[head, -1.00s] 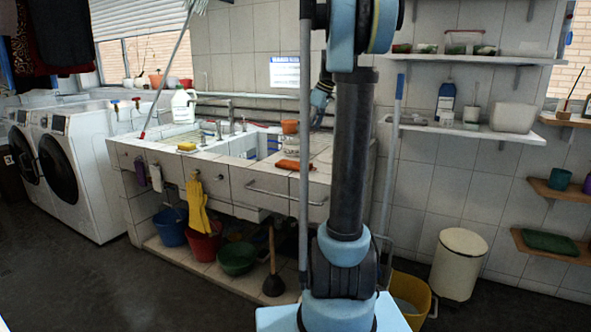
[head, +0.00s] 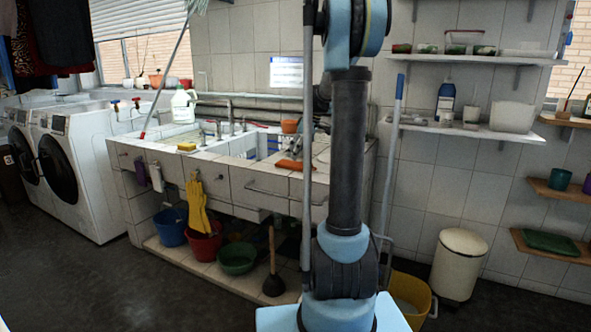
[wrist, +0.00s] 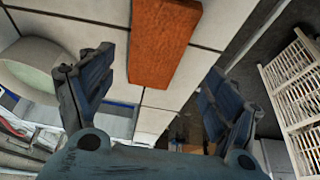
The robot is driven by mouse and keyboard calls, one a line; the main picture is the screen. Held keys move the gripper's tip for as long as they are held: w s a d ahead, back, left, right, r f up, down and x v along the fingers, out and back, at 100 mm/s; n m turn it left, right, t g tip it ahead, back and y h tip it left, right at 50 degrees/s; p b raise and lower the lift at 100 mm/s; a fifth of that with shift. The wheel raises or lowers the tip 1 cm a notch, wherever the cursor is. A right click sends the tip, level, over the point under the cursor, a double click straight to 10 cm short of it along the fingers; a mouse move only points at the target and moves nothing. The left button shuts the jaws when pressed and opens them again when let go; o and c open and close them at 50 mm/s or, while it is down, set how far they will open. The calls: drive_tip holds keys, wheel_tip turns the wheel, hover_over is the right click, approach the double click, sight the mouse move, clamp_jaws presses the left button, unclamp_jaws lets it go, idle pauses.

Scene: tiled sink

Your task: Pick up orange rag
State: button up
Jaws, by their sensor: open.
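The orange rag (head: 295,165) lies flat on the white tiled counter near its front edge, right of the sink basins. In the wrist view the rag (wrist: 162,42) is a rectangular orange piece at the top middle. My gripper (wrist: 158,68) is open there, with one dark finger on each side of the rag's line and nothing between them. The rag's near end lies just beyond the gap between the fingers; I cannot tell how high the fingers are above the counter. In the head view my own arm mostly hides my gripper.
An orange pot (head: 290,126) stands behind the rag by the wall pipes. A yellow sponge (head: 187,147) and a white jug (head: 184,105) are at the left of the counter. A broom handle (head: 393,150) leans at the right. The wrist view shows a white slatted crate (wrist: 292,88) at right.

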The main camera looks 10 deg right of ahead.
sight(296, 163)
drive_tip(key=x, duration=0.2)
drive_tip(key=d+x, duration=0.1)
drive_tip(key=x, duration=0.1)
drive_tip(key=shift+w+f, duration=0.1)
drive_tip(key=shift+f, duration=0.05)
drive_tip(key=shift+w+a+f, duration=0.1)
drive_tip(key=shift+a+f, duration=0.1)
drive_tip(key=shift+f, duration=0.3)
drive_tip(key=c, duration=1.1)
